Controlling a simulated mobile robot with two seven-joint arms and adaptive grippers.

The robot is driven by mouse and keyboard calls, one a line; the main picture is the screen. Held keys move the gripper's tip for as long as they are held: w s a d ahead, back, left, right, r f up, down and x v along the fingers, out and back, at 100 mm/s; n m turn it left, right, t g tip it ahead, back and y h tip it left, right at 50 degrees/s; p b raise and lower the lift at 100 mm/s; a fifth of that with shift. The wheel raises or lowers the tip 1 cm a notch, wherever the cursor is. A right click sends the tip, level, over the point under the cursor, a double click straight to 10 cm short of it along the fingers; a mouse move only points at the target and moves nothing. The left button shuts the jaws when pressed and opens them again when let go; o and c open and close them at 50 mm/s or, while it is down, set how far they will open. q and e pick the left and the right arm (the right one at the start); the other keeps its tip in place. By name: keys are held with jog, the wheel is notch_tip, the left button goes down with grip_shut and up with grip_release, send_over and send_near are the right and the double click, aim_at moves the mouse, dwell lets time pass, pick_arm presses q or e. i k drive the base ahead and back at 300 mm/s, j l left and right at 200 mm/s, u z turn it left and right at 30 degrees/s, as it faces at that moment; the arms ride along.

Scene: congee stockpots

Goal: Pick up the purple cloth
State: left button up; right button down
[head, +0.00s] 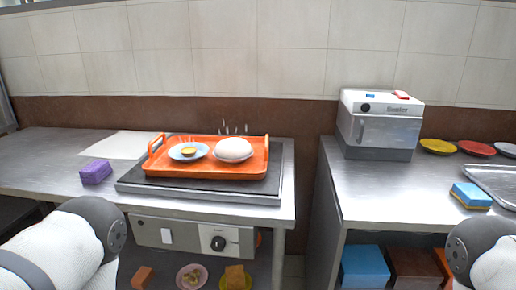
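The purple cloth (96,172) is a small, folded, block-like thing. It lies on the left steel counter (40,165), left of the black-topped hot plate (140,183), and nothing touches it from above. Parts of my two arms show at the lower left and lower right corners. Neither gripper is in view, so I cannot see whether they are open or hold anything.
An orange tray (210,170) with a plate (188,151) and a white domed item (234,149) sits on the hot plate. A white sheet (118,145) lies behind the cloth. A gap separates the right counter (385,195), which bears a sealer machine (382,125).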

aim_at(96, 172)
jog(key=u, duration=4.35)
jog(key=z, duration=3.05)
jog(key=i+j+z, duration=0.2)
jog(key=j+z, duration=0.15)
jog(key=i+j+z, duration=0.15)
jog(key=j+z, duration=0.15)
